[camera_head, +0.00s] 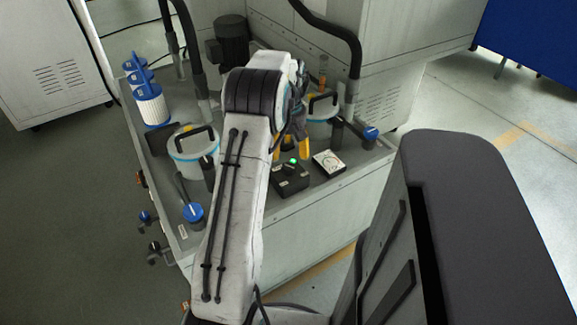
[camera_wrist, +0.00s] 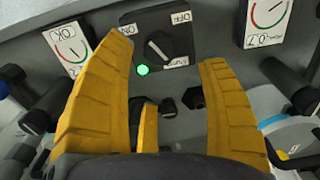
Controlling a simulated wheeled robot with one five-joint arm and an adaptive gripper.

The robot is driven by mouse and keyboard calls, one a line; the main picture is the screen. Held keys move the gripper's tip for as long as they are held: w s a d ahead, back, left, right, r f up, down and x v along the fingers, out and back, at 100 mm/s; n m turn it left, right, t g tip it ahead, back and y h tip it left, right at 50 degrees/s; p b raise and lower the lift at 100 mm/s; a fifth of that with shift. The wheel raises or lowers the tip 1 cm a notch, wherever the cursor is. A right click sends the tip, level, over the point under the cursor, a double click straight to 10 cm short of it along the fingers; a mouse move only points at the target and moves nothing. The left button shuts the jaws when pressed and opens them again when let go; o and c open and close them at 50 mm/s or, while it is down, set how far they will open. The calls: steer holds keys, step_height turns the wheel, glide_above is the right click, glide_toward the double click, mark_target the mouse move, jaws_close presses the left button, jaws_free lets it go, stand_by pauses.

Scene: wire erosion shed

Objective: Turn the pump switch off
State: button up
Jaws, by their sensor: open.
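The pump switch is a black box (camera_head: 290,178) on the bench top, with a lit green lamp (camera_head: 293,161). In the wrist view its black plate (camera_wrist: 181,42) carries a rotary knob (camera_wrist: 158,46), ON and OFF labels that read upside down, a lower label that seems to say pump, and the lit green lamp (camera_wrist: 142,70). The knob lies slanted; which label it points to is hard to tell. My gripper (camera_head: 290,147) is open and empty above the switch. In the wrist view its yellow fingers (camera_wrist: 168,53) stand apart, with the knob showing between their tips.
A dial gauge (camera_head: 329,163) stands right of the switch; the wrist view shows gauges at left (camera_wrist: 69,46) and right (camera_wrist: 266,19). White canisters (camera_head: 193,147) and blue-handled valves (camera_head: 193,212) stand on the bench. Black hoses (camera_head: 352,70) rise behind.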

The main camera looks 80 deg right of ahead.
mark_target(289, 166)
steer(key=shift+f+b, duration=0.5)
steer(key=shift+f, duration=2.95)
steer(key=shift+c, duration=0.3)
steer(key=c, duration=1.1)
steer(key=shift+c, duration=0.2)
steer(key=m+p, duration=0.1)
steer(key=m, duration=0.4)
steer(key=shift+m, duration=0.4)
steer(key=m+p, duration=0.1)
steer(key=m, duration=0.5)
